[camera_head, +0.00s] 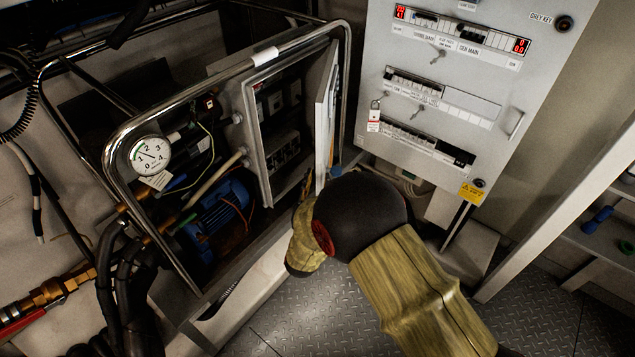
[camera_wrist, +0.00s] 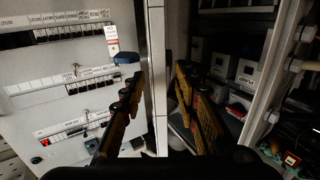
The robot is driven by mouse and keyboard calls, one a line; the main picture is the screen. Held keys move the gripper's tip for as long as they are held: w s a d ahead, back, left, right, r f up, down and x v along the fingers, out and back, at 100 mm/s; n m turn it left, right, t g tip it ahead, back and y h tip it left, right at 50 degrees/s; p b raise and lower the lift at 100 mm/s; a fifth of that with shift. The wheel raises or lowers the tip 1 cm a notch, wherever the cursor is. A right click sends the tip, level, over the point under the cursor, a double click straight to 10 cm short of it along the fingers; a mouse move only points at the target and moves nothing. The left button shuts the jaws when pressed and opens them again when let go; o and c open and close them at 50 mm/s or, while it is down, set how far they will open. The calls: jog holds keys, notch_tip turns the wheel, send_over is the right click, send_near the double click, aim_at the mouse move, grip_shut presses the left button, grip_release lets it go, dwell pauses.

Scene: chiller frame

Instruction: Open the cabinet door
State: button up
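The grey cabinet (camera_head: 262,130) stands inside the pipe frame, and its interior with small boxed parts shows. Its door (camera_head: 326,112) is swung out from the right side and seen nearly edge-on. In the wrist view the door edge (camera_wrist: 156,65) runs upright between my two fingers, with the cabinet interior (camera_wrist: 225,75) to the right. My gripper (camera_wrist: 160,75) is open, one finger on each side of the edge. In the head view my gripper (camera_head: 306,190) is at the door's lower end, partly hidden by my wrist. I cannot tell whether a finger touches the door.
A light control panel (camera_head: 445,85) with switches, keys and a red tag stands to the right. The chrome pipe frame (camera_head: 190,85) with a pressure gauge (camera_head: 150,155) and a blue motor (camera_head: 218,208) lie left. Metal floor (camera_head: 310,310) is open below; a shelf (camera_head: 610,215) stands at far right.

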jog(key=shift+c, duration=1.3)
grip_shut()
